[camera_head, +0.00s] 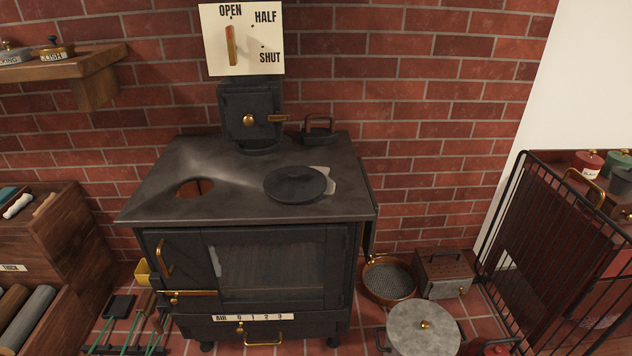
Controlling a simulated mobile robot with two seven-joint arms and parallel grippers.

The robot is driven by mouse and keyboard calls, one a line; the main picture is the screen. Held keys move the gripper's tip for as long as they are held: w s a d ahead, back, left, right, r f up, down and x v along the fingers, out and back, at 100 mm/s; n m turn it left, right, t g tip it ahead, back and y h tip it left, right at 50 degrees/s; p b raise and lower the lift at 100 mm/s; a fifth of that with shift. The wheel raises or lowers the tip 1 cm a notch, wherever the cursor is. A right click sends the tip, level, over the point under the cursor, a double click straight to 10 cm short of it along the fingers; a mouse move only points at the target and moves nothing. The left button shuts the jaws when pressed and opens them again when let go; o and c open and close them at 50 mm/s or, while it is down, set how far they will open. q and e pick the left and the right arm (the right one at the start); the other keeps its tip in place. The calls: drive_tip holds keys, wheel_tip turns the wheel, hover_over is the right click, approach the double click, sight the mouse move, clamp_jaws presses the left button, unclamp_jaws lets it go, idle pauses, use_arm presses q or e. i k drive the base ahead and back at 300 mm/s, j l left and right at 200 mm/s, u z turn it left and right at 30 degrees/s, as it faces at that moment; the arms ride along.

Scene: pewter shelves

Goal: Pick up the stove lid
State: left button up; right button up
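An open round hole (195,188) shows on the left part of the stove top, with reddish colour below. Neither of my grippers shows in the head view.
A black iron with a handle (318,128) stands at the stove's back right. A damper sign (243,40) hangs above. A black metal guard (560,250) stands at right. A pan (389,280), a metal box (444,273) and a lidded pot (424,330) are on the floor.

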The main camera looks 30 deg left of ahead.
sight(291, 184)
drive_tip(key=i+l+u, duration=0.1)
drive_tip(key=u, duration=0.35)
drive_tip(key=l+u, duration=0.45)
drive_tip(key=j, duration=0.1)
